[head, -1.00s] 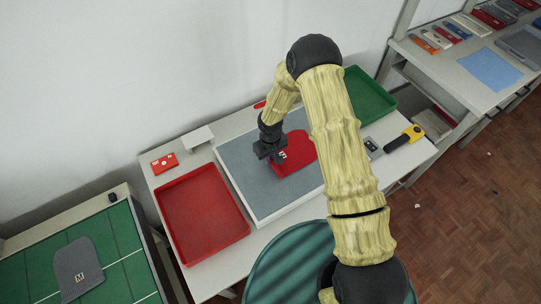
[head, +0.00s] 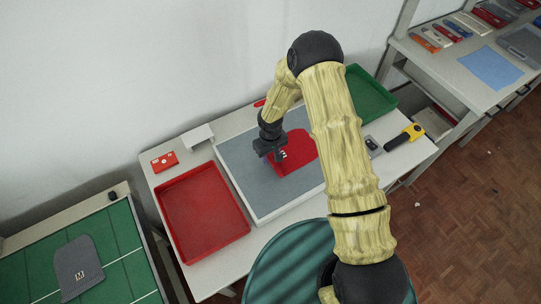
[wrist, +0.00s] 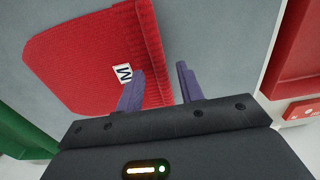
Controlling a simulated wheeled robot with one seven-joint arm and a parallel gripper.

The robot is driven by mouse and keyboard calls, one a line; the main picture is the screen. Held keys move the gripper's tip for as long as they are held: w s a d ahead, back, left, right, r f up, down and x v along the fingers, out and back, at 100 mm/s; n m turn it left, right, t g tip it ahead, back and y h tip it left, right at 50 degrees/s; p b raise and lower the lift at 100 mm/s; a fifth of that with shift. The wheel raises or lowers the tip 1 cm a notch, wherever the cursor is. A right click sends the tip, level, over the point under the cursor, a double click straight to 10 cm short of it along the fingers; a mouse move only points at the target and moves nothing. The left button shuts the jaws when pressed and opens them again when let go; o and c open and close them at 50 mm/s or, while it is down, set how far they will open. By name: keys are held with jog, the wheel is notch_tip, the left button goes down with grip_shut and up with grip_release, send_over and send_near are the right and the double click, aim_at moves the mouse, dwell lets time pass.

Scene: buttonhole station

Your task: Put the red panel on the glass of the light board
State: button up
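The red panel (head: 295,154), a flat cloth piece with a small white M label, lies on the grey glass (head: 250,178) of the light board on the table. It also shows in the wrist view (wrist: 90,55), with its ribbed edge near my fingers. My gripper (head: 275,154) is right over the panel's left edge. In the wrist view my gripper (wrist: 162,86) has its two purple fingers apart, one over the panel's ribbed edge and the other over bare glass. Nothing is seen pinched between them. Height above the panel is hard to tell.
A red tray (head: 203,210) stands left of the board and a green tray (head: 368,95) behind it at right. A red box (head: 164,162) and a yellow-black tool (head: 404,138) lie on the table. A grey panel (head: 77,265) lies on the green mat (head: 122,245) at left.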

notch_tip(320, 180, up, 11)
jog(key=b, duration=0.3)
jog(key=shift+r, duration=0.2)
dwell(0.5)
jog(key=s+d+r+m+t, duration=0.2)
jog(key=s+d+r+m, duration=0.4)
jog(key=s+d+r, duration=0.9)
jog(key=d, duration=0.3)
jog(key=shift+s+d+m+t, duration=0.2)
jog(key=shift+d+m+t, duration=0.1)
jog(key=shift+m, duration=0.1)
jog(key=shift+r, duration=0.15)
